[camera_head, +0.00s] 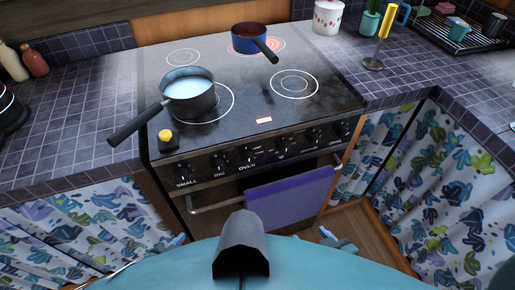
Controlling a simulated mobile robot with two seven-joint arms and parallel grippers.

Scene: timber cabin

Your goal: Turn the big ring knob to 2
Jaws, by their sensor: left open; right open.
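The cooker (252,128) stands ahead in the head view, with a row of black knobs along its front panel. The big ring knob (217,164) is second from the left, above a label that seems to read BIG. Its exact setting is too small to read. The knob labelled SMALL (183,170) is to its left and the OVEN knob (248,156) to its right. My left gripper (178,240) is open, low in front of the cooker's left side, apart from the knobs. My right gripper (336,238) is open, low at the right, also apart from them.
A pot of pale liquid (189,95) sits on the front left ring, its handle over the left edge. A blue pan (250,41) is on a back ring. A yellow-topped object (167,140) stands at the hob's front left. A purple towel (288,199) hangs over the oven rail.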

